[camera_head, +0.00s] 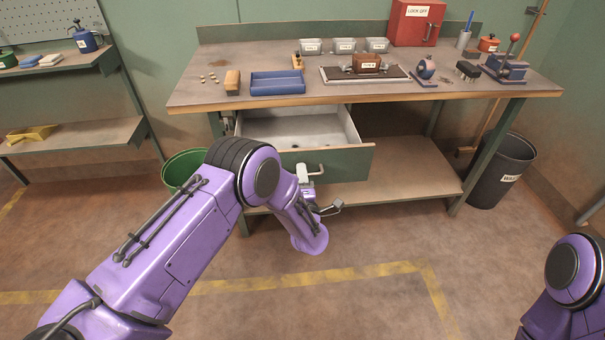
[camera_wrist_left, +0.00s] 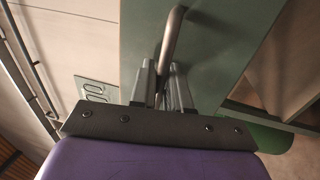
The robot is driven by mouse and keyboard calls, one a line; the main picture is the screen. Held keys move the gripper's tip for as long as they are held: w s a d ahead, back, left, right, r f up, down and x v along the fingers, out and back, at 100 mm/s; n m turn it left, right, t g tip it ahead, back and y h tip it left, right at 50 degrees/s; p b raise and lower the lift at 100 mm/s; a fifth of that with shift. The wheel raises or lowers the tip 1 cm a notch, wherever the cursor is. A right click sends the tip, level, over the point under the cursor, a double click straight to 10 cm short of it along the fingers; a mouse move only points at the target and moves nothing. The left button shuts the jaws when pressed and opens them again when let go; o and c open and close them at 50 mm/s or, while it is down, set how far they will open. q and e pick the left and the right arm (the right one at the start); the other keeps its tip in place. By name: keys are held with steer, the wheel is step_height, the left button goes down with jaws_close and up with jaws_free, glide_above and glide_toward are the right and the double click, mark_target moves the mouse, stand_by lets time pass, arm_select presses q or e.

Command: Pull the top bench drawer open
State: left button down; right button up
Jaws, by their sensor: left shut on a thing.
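The bench drawer (camera_head: 345,164) has a green front with a metal bar handle and is pulled well out from under the bench top. Its pale grey inside (camera_head: 300,130) shows from above. My left gripper (camera_head: 306,172) is at the drawer front, shut on the handle. The left wrist view shows the handle bar (camera_wrist_left: 173,35) running in between the two fingers (camera_wrist_left: 165,85), with the green drawer front (camera_wrist_left: 215,45) behind it. My left forearm hides the lower left part of the drawer front. My right arm shows only in part at the lower right, with its gripper out of frame.
The bench top (camera_head: 215,65) holds a blue tray (camera_head: 277,83), several bins, a fixture plate and a red lock-off box (camera_head: 416,22). A green bin (camera_head: 183,168) stands left of the drawer and a dark waste bin (camera_head: 500,172) stands right. The floor in front is clear.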

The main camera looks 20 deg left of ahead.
arm_select(q)
steer(key=shift+a, duration=0.15)
steer(key=c, duration=1.3)
jaws_free()
steer(key=b+v, duration=0.1)
steer(key=v, duration=0.9)
steer(key=shift+s, duration=0.25)
